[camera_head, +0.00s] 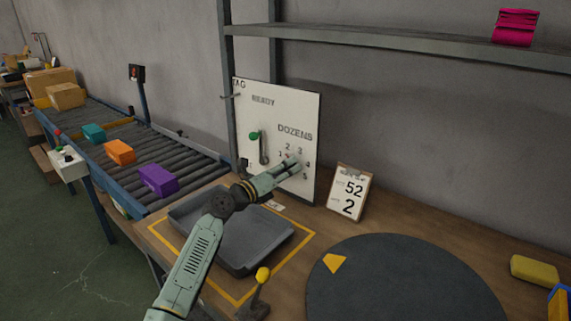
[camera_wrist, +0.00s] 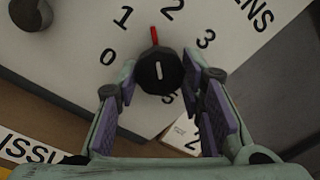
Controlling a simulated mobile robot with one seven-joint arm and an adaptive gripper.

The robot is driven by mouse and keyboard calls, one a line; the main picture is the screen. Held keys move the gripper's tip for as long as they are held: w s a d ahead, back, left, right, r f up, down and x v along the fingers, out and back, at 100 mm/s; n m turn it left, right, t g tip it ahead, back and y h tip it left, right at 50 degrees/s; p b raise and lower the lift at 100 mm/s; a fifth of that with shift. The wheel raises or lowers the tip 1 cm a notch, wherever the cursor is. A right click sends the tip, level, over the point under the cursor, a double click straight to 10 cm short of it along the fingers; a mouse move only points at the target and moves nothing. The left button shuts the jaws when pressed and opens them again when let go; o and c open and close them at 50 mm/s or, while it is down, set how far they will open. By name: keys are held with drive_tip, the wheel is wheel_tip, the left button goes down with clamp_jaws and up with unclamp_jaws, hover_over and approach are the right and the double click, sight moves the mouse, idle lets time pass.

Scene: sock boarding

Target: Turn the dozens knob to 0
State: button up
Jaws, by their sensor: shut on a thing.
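The dozens knob (camera_wrist: 158,73) is a dark faceted knob with a white line on its face, seen in the wrist view on the white panel (camera_wrist: 70,35). A red pointer (camera_wrist: 154,36) at its top aims between the printed 1 and 2. The 0 is at the dial's left. My gripper (camera_wrist: 159,66) has its purple-padded fingers on both sides of the knob, shut on it. In the head view my gripper (camera_head: 291,164) reaches the DOZENS dial of the upright panel (camera_head: 300,110) and hides the knob there.
A green-topped lever (camera_head: 254,137) is left of the dial on the panel. A card (camera_head: 350,191) reading 52 and 2 stands to the right. A grey tray (camera_head: 243,268) lies below my arm. A dark round mat (camera_head: 400,285) and a yellow-knobbed lever (camera_head: 262,276) are in front.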

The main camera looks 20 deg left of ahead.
drive_tip(key=shift+r+n+t+y+p, duration=0.15)
drive_tip(key=shift+n+p, duration=0.3)
drive_tip(key=shift+n, duration=2.2)
drive_tip(key=shift+n+t+y+p, duration=0.1)
drive_tip(key=shift+n+y+p, duration=0.3)
drive_tip(key=shift+n, duration=2.3)
drive_tip(key=shift+r+n+t+y+p, duration=0.15)
drive_tip(key=shift+n+p, duration=0.4)
drive_tip(key=shift+n, duration=2.1)
drive_tip(key=o, duration=1.2)
drive_tip(key=shift+d+f, duration=0.1)
drive_tip(key=shift+s, duration=0.15)
drive_tip(key=v, duration=1.1)
drive_tip(key=shift+s+a+f, duration=0.1)
drive_tip(key=shift+s+a, duration=0.2)
drive_tip(key=shift+s, duration=0.05)
